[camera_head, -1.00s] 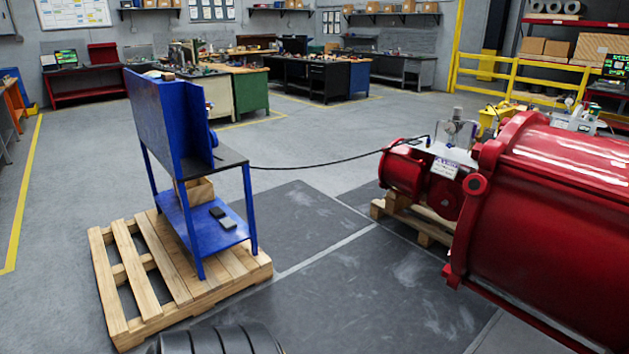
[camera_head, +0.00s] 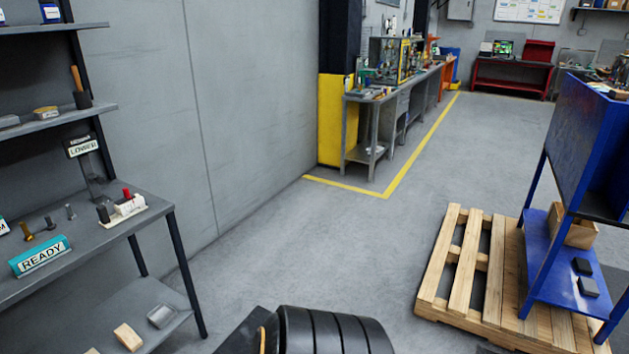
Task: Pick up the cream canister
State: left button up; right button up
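I cannot make out a clear cream canister in the head view. A small white or cream item (camera_head: 124,208) with dark and red parts sits at the right end of the grey bench (camera_head: 100,240) on the left. Neither of my grippers shows.
A teal READY sign (camera_head: 40,257) and a LOWER sign (camera_head: 83,146) stand at the left bench. A wooden pallet (camera_head: 455,280) under a blue stand (camera_head: 590,130) is at right. A grey workbench (camera_head: 365,130) lies further back. The floor between is clear.

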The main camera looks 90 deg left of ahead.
aim_at(124, 208)
jog(key=u, duration=4.4)
